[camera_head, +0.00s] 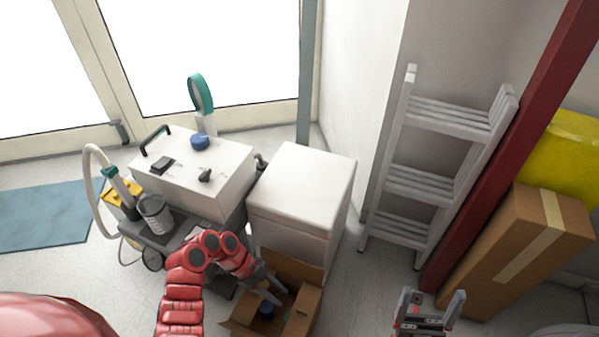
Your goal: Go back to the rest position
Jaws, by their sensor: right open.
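My left arm reaches in from the bottom, and its left gripper (277,293) is over the open cardboard box (305,312) on the floor. A dark blue round item (266,310) shows inside the box below the fingers. Whether the fingers touch it or are shut cannot be made out. My right gripper (430,311) is open and empty at the bottom edge, right of the box, fingers pointing up in the picture.
A white compressor unit (225,172) on a cart, with a metal can (155,213) and hose, stands left. A white cabinet (302,190) is behind the box. A grey ladder (435,165), red post (510,150) and taped carton (525,245) stand right. Floor between the box and the post is clear.

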